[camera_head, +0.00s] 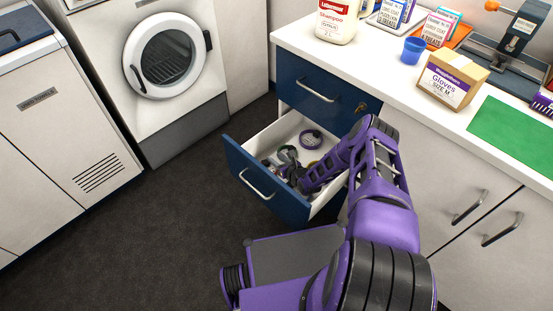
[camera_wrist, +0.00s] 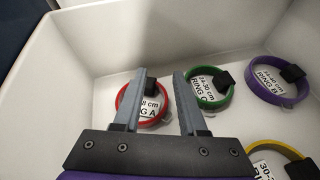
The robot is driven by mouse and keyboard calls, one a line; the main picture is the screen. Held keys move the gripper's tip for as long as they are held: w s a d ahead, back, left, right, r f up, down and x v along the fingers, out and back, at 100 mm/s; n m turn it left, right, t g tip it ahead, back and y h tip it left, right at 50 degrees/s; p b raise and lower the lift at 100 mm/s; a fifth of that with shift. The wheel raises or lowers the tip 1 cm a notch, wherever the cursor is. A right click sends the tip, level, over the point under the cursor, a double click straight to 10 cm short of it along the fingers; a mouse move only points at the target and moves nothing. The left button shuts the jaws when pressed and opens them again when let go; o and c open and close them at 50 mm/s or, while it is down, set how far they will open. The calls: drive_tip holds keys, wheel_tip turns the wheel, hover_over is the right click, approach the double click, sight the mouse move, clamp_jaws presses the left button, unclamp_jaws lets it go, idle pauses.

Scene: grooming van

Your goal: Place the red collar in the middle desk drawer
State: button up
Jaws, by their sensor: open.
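The red collar (camera_wrist: 166,107) lies on the white floor of an open blue desk drawer (camera_head: 252,184), with a size label inside its ring and a black buckle. In the wrist view it shows between and behind my fingers, partly hidden by the left one. My gripper (camera_wrist: 160,74) is open and reaches down into the drawer; I cannot tell whether the fingers touch the collar. The gripper (camera_head: 288,176) also shows inside the drawer in the head view. The open drawer sits below a closed blue drawer (camera_head: 310,88) with a brass lock.
A green collar (camera_wrist: 205,101), a purple collar (camera_wrist: 270,98) and a yellow collar (camera_wrist: 275,145) lie to the right in the same drawer. White drawer walls rise close around my gripper. The desk top (camera_head: 385,58) carries a shampoo bottle, cup and gloves box. Dark floor is clear on the left.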

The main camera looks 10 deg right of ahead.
drive_tip(key=shift+r, duration=0.6)
drive_tip(key=p+v, duration=0.2)
drive_tip(key=v, duration=1)
